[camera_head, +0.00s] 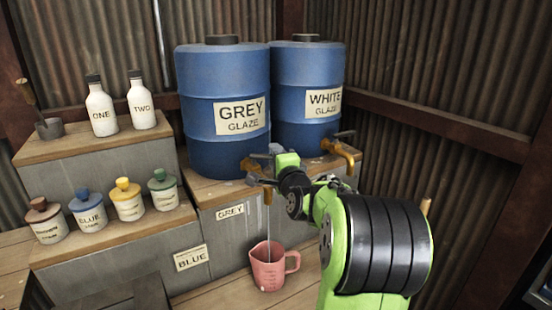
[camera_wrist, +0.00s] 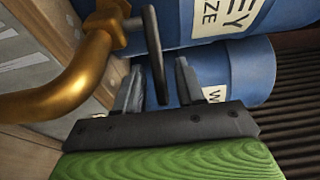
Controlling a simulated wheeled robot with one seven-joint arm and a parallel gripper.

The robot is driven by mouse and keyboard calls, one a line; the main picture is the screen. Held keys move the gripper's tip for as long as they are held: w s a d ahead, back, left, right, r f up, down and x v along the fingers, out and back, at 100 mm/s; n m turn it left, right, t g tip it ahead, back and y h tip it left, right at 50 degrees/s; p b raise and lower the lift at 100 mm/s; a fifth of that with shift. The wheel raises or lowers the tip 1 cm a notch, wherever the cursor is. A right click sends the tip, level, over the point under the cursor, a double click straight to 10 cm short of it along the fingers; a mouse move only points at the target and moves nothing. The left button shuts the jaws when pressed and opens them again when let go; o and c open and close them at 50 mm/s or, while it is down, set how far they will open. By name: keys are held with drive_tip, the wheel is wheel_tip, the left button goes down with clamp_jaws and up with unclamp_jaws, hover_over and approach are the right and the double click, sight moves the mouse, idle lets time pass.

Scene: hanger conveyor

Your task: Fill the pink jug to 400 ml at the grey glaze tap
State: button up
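The pink jug (camera_head: 266,273) stands upright on the wooden bench below the grey glaze tap (camera_head: 268,195), its handle to the right. A thin pale stream (camera_head: 268,222) runs from the tap's spout into the jug. The level inside and any scale marks cannot be read. The blue grey glaze barrel (camera_head: 207,88) stands above. My gripper (camera_head: 272,160) is at the tap's lever, partly hidden by my arm. In the wrist view, my gripper's fingers (camera_wrist: 160,88) are apart, with the dark tap lever (camera_wrist: 154,50) between them and the brass spout (camera_wrist: 85,75) to the left.
The blue white glaze barrel (camera_head: 318,75) with its own tap (camera_head: 340,152) stands at the right. Bottles ONE (camera_head: 101,110) and TWO (camera_head: 142,103) stand on the left shelf, above several lidded jars (camera_head: 128,205).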

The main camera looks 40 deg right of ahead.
drive_tip(key=shift+s, duration=0.1)
drive_tip(key=b+v, duration=0.1)
drive_tip(key=v, duration=1.4)
drive_tip(key=shift+s+a, duration=0.25)
idle(6.2)
